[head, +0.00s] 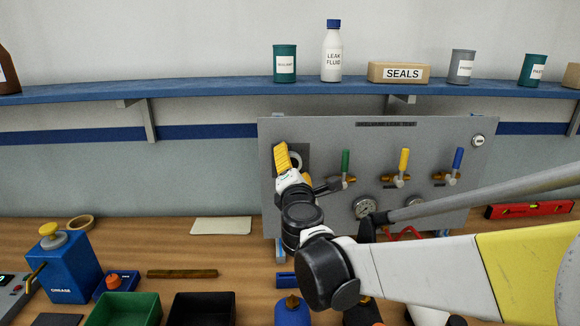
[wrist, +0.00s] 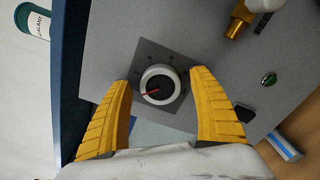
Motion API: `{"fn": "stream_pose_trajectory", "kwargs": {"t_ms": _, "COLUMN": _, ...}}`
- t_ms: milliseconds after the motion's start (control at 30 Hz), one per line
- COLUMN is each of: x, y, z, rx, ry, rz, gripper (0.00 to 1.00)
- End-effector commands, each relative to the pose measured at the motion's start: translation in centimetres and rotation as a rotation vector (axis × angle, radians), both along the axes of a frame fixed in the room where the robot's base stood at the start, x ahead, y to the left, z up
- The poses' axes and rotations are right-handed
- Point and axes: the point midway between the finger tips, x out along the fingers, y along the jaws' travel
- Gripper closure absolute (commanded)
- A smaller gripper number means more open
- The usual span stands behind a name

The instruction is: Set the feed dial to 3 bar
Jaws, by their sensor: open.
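The feed dial is a round white-rimmed knob with a dark face (wrist: 160,84) on a grey square plate (wrist: 150,52). A red pointer line on it points left and slightly down in the wrist view. The marks around it are too small to read. My gripper (wrist: 160,78) is open, its yellow ribbed fingers on either side of the dial with gaps, not visibly touching it. In the head view my gripper (head: 294,166) is at the left end of the grey panel (head: 375,136), and the dial (head: 296,159) is partly hidden behind it.
Green (head: 345,162), yellow (head: 403,160) and blue (head: 457,160) valve handles stand right of the dial. A gauge (head: 364,207) sits lower on the panel, partly beside my arm. A blue shelf (head: 210,88) runs above. Black and green bins (head: 125,308) stand on the bench.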

Motion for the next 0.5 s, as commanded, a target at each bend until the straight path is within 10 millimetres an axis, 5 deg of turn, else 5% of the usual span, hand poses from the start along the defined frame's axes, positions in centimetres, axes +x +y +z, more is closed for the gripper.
{"fn": "stream_pose_trajectory", "kwargs": {"t_ms": 167, "x": -0.03, "y": -0.01, "z": 0.03, "rx": 0.0, "ry": 0.0, "rz": 0.0, "gripper": 0.31}}
{"fn": "stream_pose_trajectory", "kwargs": {"t_ms": 333, "x": -0.04, "y": 0.0, "z": 0.01, "rx": 0.0, "ry": 0.0, "rz": 0.0, "gripper": 0.82}}
{"fn": "stream_pose_trajectory", "kwargs": {"t_ms": 500, "x": -0.05, "y": 0.0, "z": 0.02, "rx": 0.001, "ry": 0.0, "rz": 0.0, "gripper": 0.82}}
